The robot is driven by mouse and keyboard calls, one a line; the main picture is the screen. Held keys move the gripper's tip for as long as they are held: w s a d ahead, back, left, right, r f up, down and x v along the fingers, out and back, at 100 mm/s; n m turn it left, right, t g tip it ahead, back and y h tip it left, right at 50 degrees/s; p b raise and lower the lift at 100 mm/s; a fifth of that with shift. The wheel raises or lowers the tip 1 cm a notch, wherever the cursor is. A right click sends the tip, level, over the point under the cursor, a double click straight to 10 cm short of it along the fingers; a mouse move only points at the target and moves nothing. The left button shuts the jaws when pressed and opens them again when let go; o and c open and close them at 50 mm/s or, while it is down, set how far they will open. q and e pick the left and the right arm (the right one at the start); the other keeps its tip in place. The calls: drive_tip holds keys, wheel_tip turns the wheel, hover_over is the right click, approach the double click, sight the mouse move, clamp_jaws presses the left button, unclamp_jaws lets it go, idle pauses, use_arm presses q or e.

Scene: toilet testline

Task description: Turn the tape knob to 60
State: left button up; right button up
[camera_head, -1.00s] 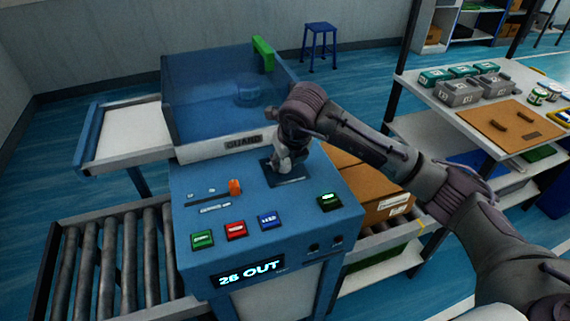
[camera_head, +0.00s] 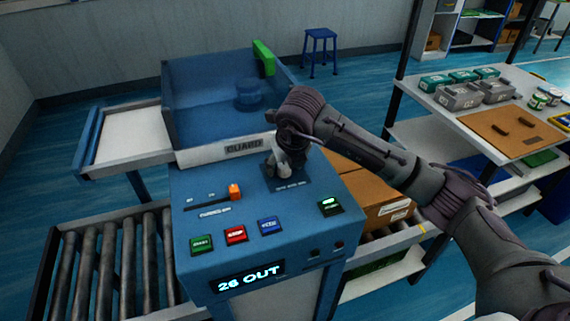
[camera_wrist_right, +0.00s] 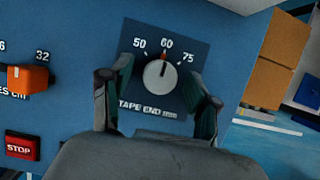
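The tape knob (camera_wrist_right: 159,75) is a round grey dial on a dark plate (camera_wrist_right: 137,55) marked 50, 60 and 75, with TAPE END below. Its red pointer mark stands at 60 in the right wrist view. My right gripper (camera_wrist_right: 158,96) is open, one finger to the left and one to the right of the knob, with visible gaps to both. In the head view my right gripper (camera_head: 284,162) is over the plate on the blue machine (camera_head: 190,225) and largely hides the knob. My left gripper is not in view.
An orange slider (camera_head: 235,192) and green, red (camera_head: 235,234) and blue buttons are left of the plate. The display (camera_head: 248,278) reads 26 OUT. A clear guard (camera_head: 215,105) rises behind. A cardboard box (camera_head: 372,195) stands right, under my arm.

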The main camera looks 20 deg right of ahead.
drive_tip(key=shift+s+r, duration=0.1)
drive_tip(key=shift+r, duration=0.15)
drive_tip(key=v, duration=1.1)
drive_tip(key=shift+r, duration=0.25)
